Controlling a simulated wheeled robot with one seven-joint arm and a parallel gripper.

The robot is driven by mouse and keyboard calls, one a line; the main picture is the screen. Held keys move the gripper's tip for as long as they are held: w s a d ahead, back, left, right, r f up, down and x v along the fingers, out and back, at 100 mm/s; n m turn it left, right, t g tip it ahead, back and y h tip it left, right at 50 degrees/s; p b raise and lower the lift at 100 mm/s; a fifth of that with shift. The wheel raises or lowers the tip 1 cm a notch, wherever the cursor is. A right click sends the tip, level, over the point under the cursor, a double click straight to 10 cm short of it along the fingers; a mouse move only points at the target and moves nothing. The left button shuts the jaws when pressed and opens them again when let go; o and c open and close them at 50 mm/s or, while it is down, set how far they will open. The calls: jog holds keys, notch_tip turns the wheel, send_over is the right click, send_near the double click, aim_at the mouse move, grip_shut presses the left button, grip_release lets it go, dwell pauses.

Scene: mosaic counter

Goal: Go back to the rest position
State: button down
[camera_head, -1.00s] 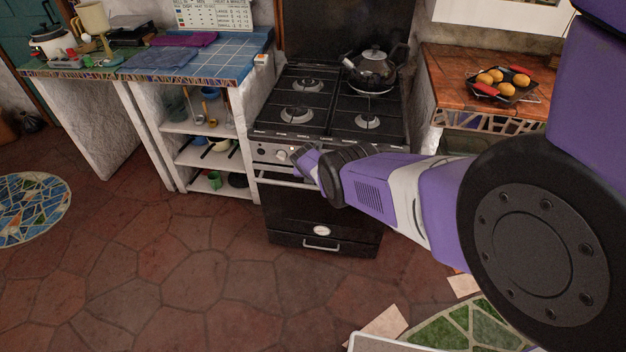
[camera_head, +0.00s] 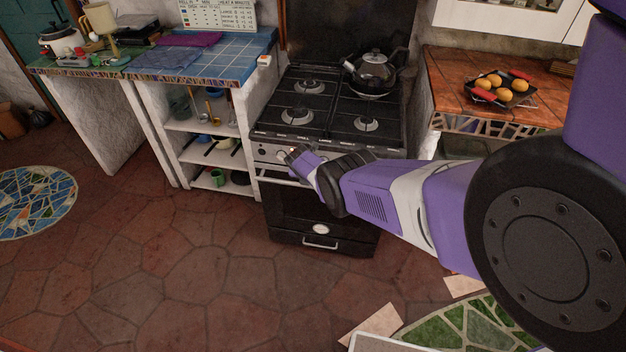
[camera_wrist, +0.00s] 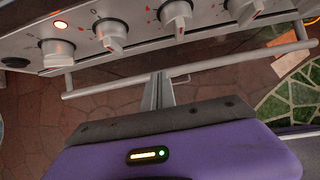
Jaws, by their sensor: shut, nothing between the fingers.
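My gripper (camera_head: 290,152) is at the front of the black stove, close to its control panel, at the end of my purple arm. In the wrist view the gripper's fingers (camera_wrist: 158,84) are together with nothing between them, close to the oven handle bar (camera_wrist: 190,68). Several white knobs show above, including one at the left (camera_wrist: 58,53). I cannot tell whether the fingers touch the bar.
A kettle (camera_head: 372,70) stands on the stove's back right burner. The blue tiled counter (camera_head: 236,58) and open shelves stand to the left. The stone floor (camera_head: 170,270) in front is clear.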

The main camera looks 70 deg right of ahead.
notch_tip(320, 180, up, 7)
jog(key=d+p, duration=0.2)
jog(key=shift+f, duration=0.2)
